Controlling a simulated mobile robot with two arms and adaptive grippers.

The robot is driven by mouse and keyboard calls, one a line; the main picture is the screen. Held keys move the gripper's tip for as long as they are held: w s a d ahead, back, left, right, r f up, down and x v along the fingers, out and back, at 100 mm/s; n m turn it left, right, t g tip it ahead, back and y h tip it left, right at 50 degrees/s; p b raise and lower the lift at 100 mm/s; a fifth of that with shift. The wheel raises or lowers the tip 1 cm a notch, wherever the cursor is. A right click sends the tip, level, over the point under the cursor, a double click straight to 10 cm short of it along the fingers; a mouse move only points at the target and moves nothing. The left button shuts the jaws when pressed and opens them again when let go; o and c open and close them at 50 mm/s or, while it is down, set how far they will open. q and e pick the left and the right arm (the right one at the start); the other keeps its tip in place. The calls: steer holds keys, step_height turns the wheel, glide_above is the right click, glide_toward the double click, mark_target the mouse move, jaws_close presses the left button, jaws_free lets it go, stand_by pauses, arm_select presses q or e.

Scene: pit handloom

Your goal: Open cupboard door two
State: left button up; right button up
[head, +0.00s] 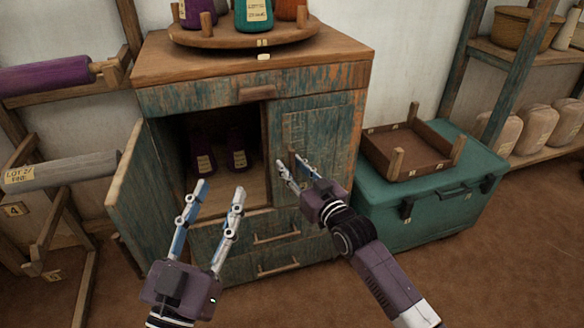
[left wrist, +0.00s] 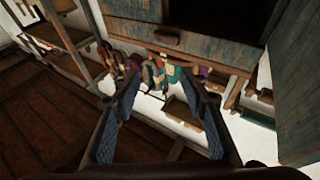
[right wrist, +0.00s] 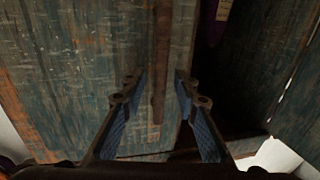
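The cupboard (head: 190,62) is worn blue-green wood. Its left door (head: 138,195) stands swung open, showing dark spools or cones with labels (head: 237,150) inside. Its right door (head: 335,125) is shut and has a vertical wooden handle (head: 291,160). My right gripper (head: 289,168) is open at this handle. In the right wrist view the handle (right wrist: 160,65) shows between the spread fingers; I cannot tell whether they touch it. My left gripper (head: 220,190) is open and empty in front of the cupboard opening.
Drawers (head: 275,238) sit below the doors. A round turntable (head: 243,38) with cones stands on top. A teal chest (head: 425,215) carrying a wooden tray (head: 410,150) stands close on the right. Racks with rolls (head: 45,75) are on the left.

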steer(key=shift+c, duration=0.5)
jaws_close()
